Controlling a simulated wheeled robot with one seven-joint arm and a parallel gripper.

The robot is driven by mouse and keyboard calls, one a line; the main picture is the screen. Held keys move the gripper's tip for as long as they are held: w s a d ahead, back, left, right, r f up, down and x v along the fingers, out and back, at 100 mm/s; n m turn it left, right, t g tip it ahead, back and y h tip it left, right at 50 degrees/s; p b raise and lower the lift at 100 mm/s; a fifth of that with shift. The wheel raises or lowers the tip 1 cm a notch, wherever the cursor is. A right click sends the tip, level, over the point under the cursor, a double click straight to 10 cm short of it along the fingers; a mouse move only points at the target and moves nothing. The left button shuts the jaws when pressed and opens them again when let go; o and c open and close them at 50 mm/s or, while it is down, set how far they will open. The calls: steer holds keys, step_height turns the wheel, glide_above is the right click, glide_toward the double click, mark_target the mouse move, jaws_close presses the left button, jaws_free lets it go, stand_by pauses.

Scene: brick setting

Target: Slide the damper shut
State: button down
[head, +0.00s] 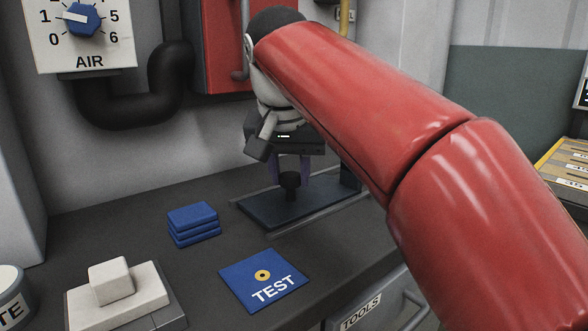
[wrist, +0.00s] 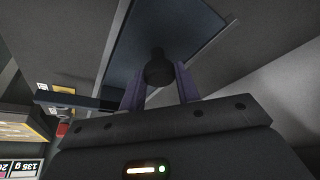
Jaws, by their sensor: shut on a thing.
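The damper is a dark blue-grey flat plate (head: 258,211) lying between thin rails on the dark bench. A black knob (head: 291,184) stands up from it. My gripper (head: 290,174) comes down from above, with its two purple-grey fingers on either side of the knob. In the wrist view, the fingers (wrist: 158,88) are closed on the black knob (wrist: 158,66), and the plate (wrist: 165,28) stretches away beyond it. A dark upright piece (head: 350,177) stands at the right end of the rails, partly hidden by my red arm. My arm also hides the area behind it.
A stack of blue pads (head: 193,223) and a blue TEST card (head: 264,281) lie left and in front of the plate. A white block switch (head: 113,285) sits at the front left. The AIR dial (head: 84,20) and a black pipe (head: 130,110) are on the wall.

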steer(key=shift+s+a, duration=0.1)
steer(key=shift+a, duration=0.1)
steer(key=c, duration=1)
jaws_free()
steer(key=shift+c, duration=0.2)
steer(key=p+v, duration=0.2)
steer(key=v, duration=0.5)
steer(key=shift+r, duration=0.4)
steer(key=shift+s, duration=0.15)
